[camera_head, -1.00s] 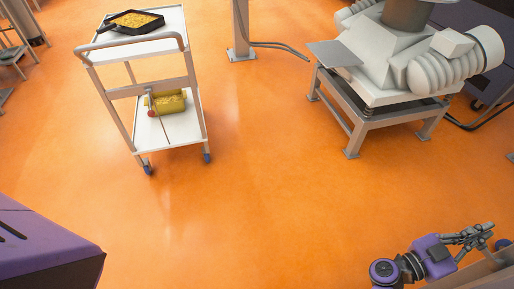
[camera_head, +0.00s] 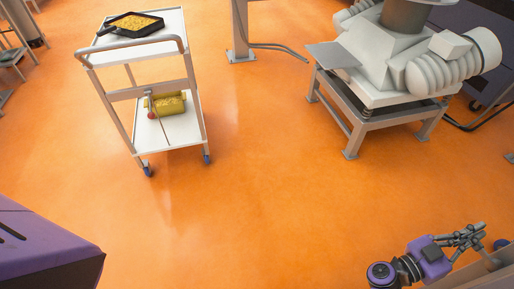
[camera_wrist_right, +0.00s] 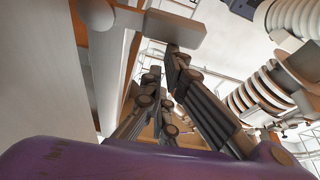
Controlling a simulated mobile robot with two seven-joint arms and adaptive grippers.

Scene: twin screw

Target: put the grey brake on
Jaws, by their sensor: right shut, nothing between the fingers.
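My right gripper (camera_head: 474,234) is at the lower right of the head view, beside a grey-beige structure there. In the right wrist view its dark fingers (camera_wrist_right: 163,62) reach forward and are shut with nothing held. A grey lever (camera_wrist_right: 172,30) with a round hub and a block-like end sticks out from a pale panel just beyond the fingertips; it may be the grey brake. I cannot tell whether the fingertips touch it. In the head view the lever cannot be made out. My left gripper is not in view.
A pale machine on a grey frame (camera_head: 365,125) stands at upper right. The orange floor between is clear.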

